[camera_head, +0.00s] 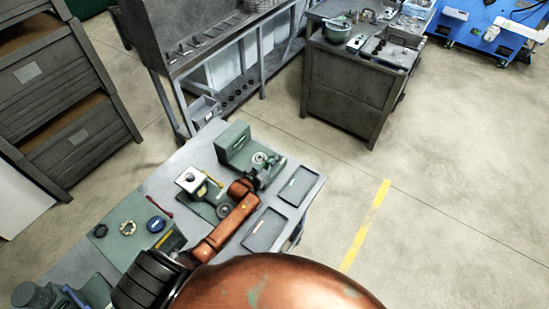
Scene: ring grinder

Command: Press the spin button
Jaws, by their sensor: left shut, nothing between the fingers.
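A green grinder-like machine (234,142) stands at the back of the grey bench (180,160). My copper-coloured left arm reaches over the bench from the bottom of the view. My left gripper (267,172) is at the machine's right front side, small and partly merged with the metal parts there. It is shut and empty. I cannot tell whether it touches the machine. A second small unit with a white-topped box (191,180) stands to the left of my arm. No spin button can be made out clearly. My right gripper is not in view.
Two dark trays lie on the bench's right side, the nearer one (265,229) beside my arm. A green mat (105,228) with a pale ring (128,228) and a blue ring (156,224) is at left. A dark cabinet (350,95) stands farther back. The floor to the right is clear.

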